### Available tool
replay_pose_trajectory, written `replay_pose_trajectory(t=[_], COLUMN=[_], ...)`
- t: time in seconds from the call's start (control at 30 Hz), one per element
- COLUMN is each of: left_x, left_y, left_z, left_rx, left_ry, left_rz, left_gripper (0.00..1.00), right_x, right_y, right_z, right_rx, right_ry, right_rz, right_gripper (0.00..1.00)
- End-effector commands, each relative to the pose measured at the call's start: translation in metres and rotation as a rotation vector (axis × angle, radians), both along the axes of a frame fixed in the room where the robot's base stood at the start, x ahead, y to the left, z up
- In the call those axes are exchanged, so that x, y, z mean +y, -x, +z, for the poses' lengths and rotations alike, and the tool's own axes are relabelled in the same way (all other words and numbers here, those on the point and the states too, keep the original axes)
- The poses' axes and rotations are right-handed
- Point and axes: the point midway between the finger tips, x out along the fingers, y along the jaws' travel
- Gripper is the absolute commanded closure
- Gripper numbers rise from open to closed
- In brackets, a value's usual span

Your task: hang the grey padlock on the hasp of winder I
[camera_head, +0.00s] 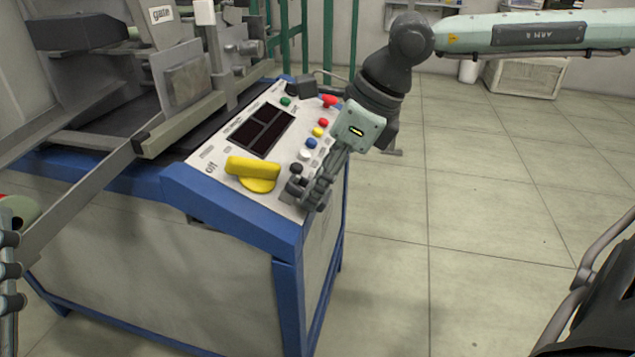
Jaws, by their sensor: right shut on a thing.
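My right gripper (308,197) reaches down from the upper right to the front right corner of the winder's control panel. It is shut on a small dark grey thing at its fingertips. That thing is too small and too covered by the fingers to tell surely as the padlock. Just left of the fingertips is a yellow rotary switch (254,169) on the sloped panel (207,153). No hasp can be made out clearly. My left gripper (10,300) shows only in part at the left edge, cut off, and its jaws cannot be read.
The winder stands on a blue-framed cabinet (230,272). Coloured buttons and a dark display (264,130) lie near my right gripper. A grey metal bar (85,200) slants across the left. A black chair-like thing (600,315) is at lower right. The tiled floor (470,220) between is clear.

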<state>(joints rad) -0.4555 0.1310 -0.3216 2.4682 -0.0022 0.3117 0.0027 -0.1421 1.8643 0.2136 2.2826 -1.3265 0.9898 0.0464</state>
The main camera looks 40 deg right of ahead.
Motion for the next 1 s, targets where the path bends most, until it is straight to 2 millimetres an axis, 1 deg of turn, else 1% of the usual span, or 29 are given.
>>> replay_pose_trajectory(t=[0.23, 0.27, 0.43, 0.77, 0.87, 1.0], left_x=[0.000, 0.000, 0.000, 0.000, 0.000, 0.000], left_y=[0.000, 0.000, 0.000, 0.000, 0.000, 0.000], left_z=[0.000, 0.000, 0.000, 0.000, 0.000, 0.000], left_rx=[0.000, 0.000, 0.000, 0.000, 0.000, 0.000], left_ry=[0.000, 0.000, 0.000, 0.000, 0.000, 0.000], left_rz=[0.000, 0.000, 0.000, 0.000, 0.000, 0.000], left_gripper=[0.64, 0.64, 0.64, 0.64, 0.64, 0.64], right_x=[-0.001, -0.001, -0.001, -0.001, -0.002, -0.006], right_y=[0.002, 0.002, 0.001, 0.001, 0.002, 0.006], right_z=[-0.002, -0.002, -0.002, 0.000, 0.006, 0.022], right_rx=[0.008, 0.008, 0.005, 0.003, -0.001, -0.004], right_ry=[0.004, 0.004, 0.003, 0.002, 0.001, -0.001], right_rz=[0.000, 0.000, 0.000, -0.001, -0.002, -0.003], right_gripper=[1.00, 0.62, 0.41, 0.41, 0.41, 0.41])
